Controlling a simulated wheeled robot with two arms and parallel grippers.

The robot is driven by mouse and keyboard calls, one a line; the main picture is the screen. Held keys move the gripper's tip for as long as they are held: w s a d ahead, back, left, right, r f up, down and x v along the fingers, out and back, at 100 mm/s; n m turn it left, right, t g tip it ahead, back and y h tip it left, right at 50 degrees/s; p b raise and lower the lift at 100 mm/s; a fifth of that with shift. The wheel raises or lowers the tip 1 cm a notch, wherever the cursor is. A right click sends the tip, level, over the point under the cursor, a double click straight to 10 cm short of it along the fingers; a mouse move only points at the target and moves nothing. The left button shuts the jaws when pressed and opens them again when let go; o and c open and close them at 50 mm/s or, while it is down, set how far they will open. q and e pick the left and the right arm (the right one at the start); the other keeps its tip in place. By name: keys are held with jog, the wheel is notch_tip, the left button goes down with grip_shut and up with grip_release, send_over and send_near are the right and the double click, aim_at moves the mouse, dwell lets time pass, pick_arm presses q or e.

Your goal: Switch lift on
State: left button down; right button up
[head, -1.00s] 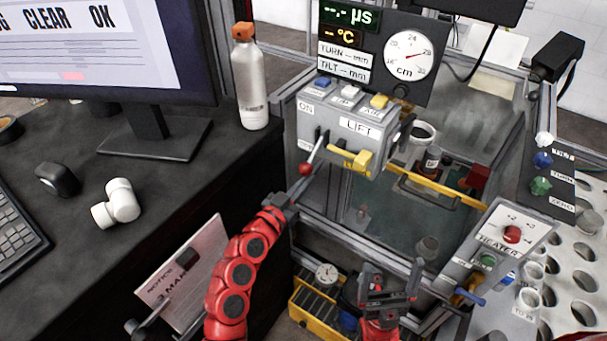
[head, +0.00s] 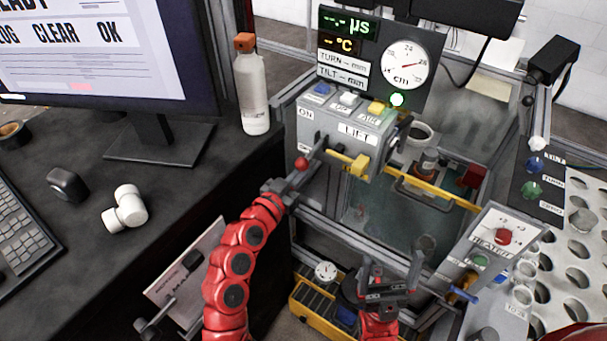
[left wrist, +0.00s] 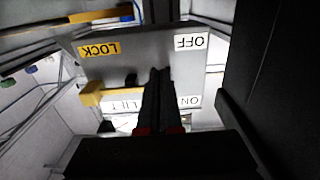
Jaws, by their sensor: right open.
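The grey lift box (head: 345,128) stands at the middle of the head view, with ON and LIFT labels, a yellow handle (head: 350,163) and a red-balled lever (head: 302,163) on its left side. A green lamp (head: 397,99) above it glows. My left gripper (head: 308,174) is shut, its fingertips right beside the red ball; I cannot tell if they touch. In the left wrist view the box panel (left wrist: 130,65) appears upside down with LOCK, OFF, ON and LIFT labels, and my fingers (left wrist: 160,85) hide part of it. My right gripper (head: 388,285) is open and empty, low in front of the tank.
A monitor (head: 110,50), bottle (head: 252,90) and white pipe fitting (head: 127,207) are on the dark bench at left. A gauge panel (head: 375,60) stands behind the box. A heater box (head: 490,240) and perforated rack (head: 570,280) are at right. A yellow crate (head: 318,295) lies below.

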pick_arm(q)
jog(key=shift+r+p, duration=0.6)
jog(key=shift+r, duration=0.8)
jog(key=shift+f, duration=0.25)
jog(key=shift+s+a+f+b, duration=0.35)
jog(key=shift+f+b, duration=0.1)
jog(key=shift+b, duration=0.35)
jog(key=shift+s+a+f+b, duration=0.3)
jog(key=shift+s+b, duration=0.15)
jog(key=shift+b, duration=0.05)
jog(key=b+v, duration=0.4)
jog(key=v, duration=0.3)
jog(key=shift+r, duration=0.15)
